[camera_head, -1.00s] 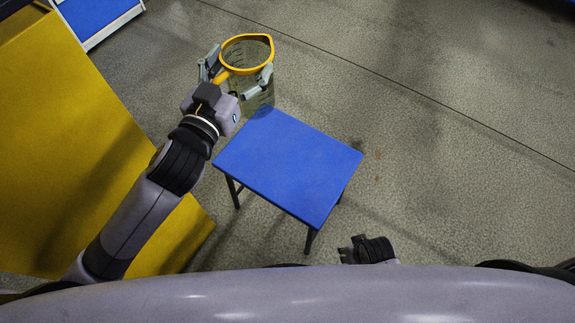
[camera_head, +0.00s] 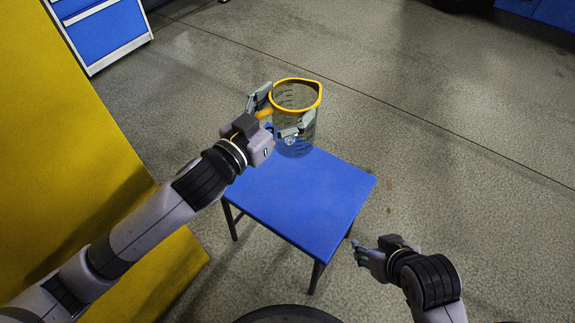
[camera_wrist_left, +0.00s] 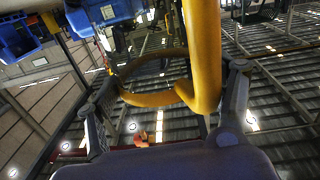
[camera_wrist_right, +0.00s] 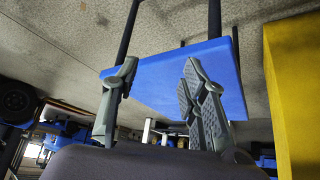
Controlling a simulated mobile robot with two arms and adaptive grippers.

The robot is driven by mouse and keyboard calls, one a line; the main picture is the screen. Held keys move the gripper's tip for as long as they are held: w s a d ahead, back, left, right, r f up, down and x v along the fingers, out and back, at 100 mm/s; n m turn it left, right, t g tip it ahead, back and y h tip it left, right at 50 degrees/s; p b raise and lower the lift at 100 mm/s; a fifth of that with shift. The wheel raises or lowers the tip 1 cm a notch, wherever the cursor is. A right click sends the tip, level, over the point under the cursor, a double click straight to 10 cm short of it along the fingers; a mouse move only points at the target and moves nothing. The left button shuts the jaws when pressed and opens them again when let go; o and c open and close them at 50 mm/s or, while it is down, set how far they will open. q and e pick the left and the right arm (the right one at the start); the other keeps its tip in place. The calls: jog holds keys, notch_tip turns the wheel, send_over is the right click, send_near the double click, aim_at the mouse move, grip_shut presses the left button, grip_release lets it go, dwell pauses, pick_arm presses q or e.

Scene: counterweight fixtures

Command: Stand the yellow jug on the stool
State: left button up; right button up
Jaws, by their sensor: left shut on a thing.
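The yellow jug is a clear measuring jug with a yellow rim and handle (camera_head: 296,82), upright in the head view. It overlaps the far corner of the blue stool (camera_head: 300,205); I cannot tell whether its base touches the seat. My left gripper (camera_head: 277,114) is shut on the jug at its handle side, with a finger on either side. The left wrist view shows the yellow handle (camera_wrist_left: 203,50) large between the fingers. My right gripper (camera_head: 362,256) is low, right of the stool. In the right wrist view its fingers (camera_wrist_right: 158,80) are apart and empty, with the stool (camera_wrist_right: 165,85) beyond them.
A large yellow block (camera_head: 60,130) stands at the left, close to my left arm. A blue and white cabinet (camera_head: 105,35) is at the top left. The rest of the stool's seat is bare.

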aim_at(282, 151)
pick_arm(q)
notch_tip(282, 151, down, 4)
jog(key=shift+r+b, duration=0.2)
jog(key=shift+b, duration=0.45)
notch_tip(282, 151, down, 3)
jog(key=shift+f+b, duration=0.1)
jog(key=shift+b, duration=0.55)
notch_tip(282, 151, down, 3)
jog(key=shift+r+b, duration=0.1)
jog(key=shift+b, duration=0.55)
pick_arm(e)
jog(key=w+a+r+t+y, duration=0.3)
jog(key=w+a+r+t, duration=0.2)
jog(key=w+r+t, duration=0.65)
pick_arm(q)
notch_tip(282, 151, down, 2)
jog(key=shift+f+b, duration=0.25)
jog(key=shift+b, duration=0.25)
jog(key=shift+f, duration=0.2)
notch_tip(282, 151, down, 4)
jog(key=shift+r+b, duration=0.2)
jog(key=shift+b, duration=0.8)
pick_arm(e)
jog(key=s+r+t+y, duration=0.3)
jog(key=r+t, duration=0.4)
jog(key=r, duration=0.8)
jog(key=shift+s+a+r+n+t, duration=0.2)
jog(key=shift+s+a+n+t, duration=0.15)
jog(key=shift+s+a+n, duration=0.15)
